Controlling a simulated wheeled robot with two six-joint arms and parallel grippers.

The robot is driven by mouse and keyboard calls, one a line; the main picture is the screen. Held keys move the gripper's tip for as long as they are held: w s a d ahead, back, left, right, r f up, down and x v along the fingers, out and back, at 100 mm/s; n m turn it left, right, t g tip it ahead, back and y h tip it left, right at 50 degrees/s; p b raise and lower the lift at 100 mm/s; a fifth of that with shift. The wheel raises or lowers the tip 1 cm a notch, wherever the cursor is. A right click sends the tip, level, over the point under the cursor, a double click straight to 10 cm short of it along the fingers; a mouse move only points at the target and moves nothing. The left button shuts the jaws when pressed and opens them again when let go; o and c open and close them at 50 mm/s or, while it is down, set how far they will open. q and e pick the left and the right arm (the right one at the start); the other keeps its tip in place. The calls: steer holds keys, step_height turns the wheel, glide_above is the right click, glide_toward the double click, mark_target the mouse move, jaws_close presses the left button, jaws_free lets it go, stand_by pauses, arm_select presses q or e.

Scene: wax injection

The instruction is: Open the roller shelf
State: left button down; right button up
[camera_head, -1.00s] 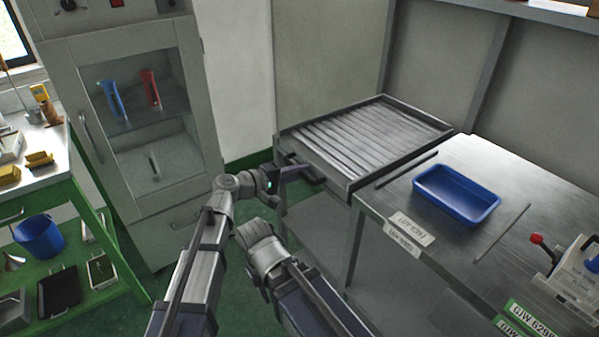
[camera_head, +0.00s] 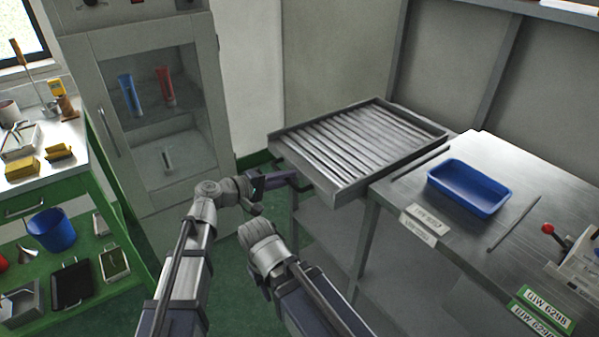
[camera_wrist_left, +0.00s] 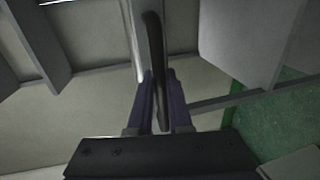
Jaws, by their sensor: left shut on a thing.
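The roller shelf (camera_head: 331,198), a grey metal tray with a row of rollers, sits at the left end of the metal bench in the head view. Its front sticks out past the front edge of the bench. My left gripper (camera_head: 293,178) is at its front left side, shut on the shelf's handle. In the left wrist view the dark handle bar (camera_wrist_left: 155,45) runs between the two purple fingers of my left gripper (camera_wrist_left: 159,90). My right arm is low in the middle of the head view; its gripper does not show.
A blue tray (camera_head: 469,187) lies on the bench top (camera_head: 425,185) right of the shelf. A grey cabinet (camera_head: 205,100) with a glass door stands left. A green workbench (camera_head: 98,185) with a blue bucket (camera_head: 51,230) is at far left. Green floor shows around my arms.

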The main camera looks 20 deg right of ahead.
arm_select(q)
steer(key=f+v, duration=0.2)
steer(key=v, duration=1)
steer(key=shift+a+f, duration=0.25)
steer(key=shift+a, duration=0.1)
steer(key=c, duration=0.8)
jaws_free()
steer(key=shift+c, duration=0.2)
steer(key=p+v, duration=0.1)
steer(key=v, duration=0.6)
steer(key=shift+s+a+p, duration=0.2)
steer(key=shift+a+p, duration=0.1)
steer(key=shift+a, duration=0.05)
